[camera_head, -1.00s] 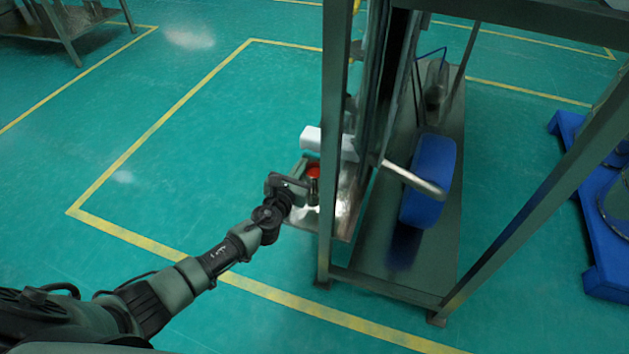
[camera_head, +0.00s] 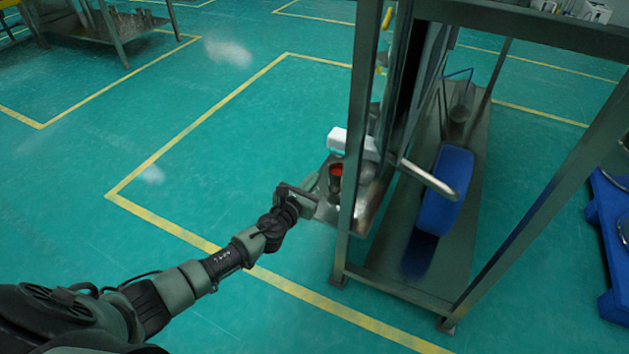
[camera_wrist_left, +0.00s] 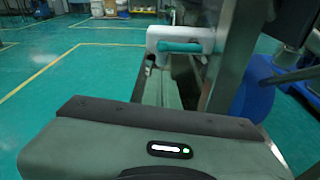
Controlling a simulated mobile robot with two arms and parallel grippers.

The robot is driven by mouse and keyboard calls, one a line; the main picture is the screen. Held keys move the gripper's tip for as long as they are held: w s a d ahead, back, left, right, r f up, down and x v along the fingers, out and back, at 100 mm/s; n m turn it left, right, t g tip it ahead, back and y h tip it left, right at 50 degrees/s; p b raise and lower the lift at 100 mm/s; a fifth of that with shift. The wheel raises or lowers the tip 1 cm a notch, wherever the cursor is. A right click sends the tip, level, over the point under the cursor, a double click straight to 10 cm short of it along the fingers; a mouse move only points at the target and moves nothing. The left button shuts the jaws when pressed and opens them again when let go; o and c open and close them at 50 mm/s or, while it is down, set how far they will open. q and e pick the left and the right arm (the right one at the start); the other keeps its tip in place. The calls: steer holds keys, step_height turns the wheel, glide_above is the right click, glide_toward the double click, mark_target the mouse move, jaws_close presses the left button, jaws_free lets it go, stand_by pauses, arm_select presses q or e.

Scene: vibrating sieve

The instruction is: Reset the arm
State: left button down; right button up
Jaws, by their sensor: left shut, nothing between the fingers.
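My left arm reaches in from the lower left in the head view. My left gripper (camera_head: 312,183) is shut and empty, just left of the small metal shelf on the steel frame (camera_head: 346,215). A dark cylinder with a red top (camera_head: 337,171) stands on this shelf, just right of the gripper. A white box-like part (camera_head: 352,144) sits behind it. In the left wrist view, the gripper body fills the bottom, and a white part with a teal bar (camera_wrist_left: 185,46) shows beyond it. My right gripper is in neither view.
A post of the steel frame stands close to the gripper's right. A blue drum-like part (camera_head: 446,190) and a metal bar (camera_head: 430,180) are inside the frame. A blue pallet (camera_head: 612,240) stands at far right. The green floor (camera_head: 215,150) on the left is clear.

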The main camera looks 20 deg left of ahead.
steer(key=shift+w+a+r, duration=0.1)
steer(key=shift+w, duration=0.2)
